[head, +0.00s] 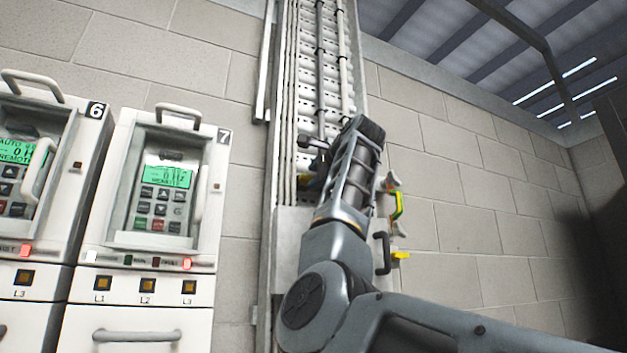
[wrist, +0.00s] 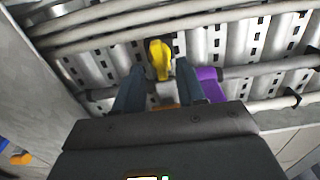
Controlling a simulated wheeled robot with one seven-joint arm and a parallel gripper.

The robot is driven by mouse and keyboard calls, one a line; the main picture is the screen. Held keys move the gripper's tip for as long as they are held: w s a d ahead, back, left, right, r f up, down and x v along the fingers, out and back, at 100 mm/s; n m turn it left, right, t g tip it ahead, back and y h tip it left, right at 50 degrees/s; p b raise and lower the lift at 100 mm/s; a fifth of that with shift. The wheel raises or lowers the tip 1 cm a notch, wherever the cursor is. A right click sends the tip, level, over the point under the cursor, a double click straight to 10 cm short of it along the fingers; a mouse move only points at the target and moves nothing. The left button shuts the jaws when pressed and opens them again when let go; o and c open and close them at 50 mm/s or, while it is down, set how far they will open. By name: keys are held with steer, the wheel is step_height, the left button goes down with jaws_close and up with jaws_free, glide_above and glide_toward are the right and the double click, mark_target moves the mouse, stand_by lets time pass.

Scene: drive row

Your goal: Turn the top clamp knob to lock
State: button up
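A yellow knob (wrist: 160,58) shows in the wrist view against the slotted metal tray. My gripper (wrist: 160,68) is open, with one dark finger on each side of the knob at its near end. A gap shows between the fingers, and I cannot tell whether either one touches the knob. A purple part (wrist: 209,84) lies just right of the right finger. In the head view my arm covers this spot, so the knob and the fingertips are hidden there.
The cable tray (head: 318,75) runs up the block wall with long pipes on it. Drive units 7 (head: 160,190) and 6 (head: 40,170) stand at the left. A green-and-yellow handle (head: 398,206) and a yellow part (head: 401,255) sit right of my arm.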

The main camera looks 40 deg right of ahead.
steer(key=b+v, duration=0.1)
steer(key=v, duration=0.5)
steer(key=shift+b, duration=0.4)
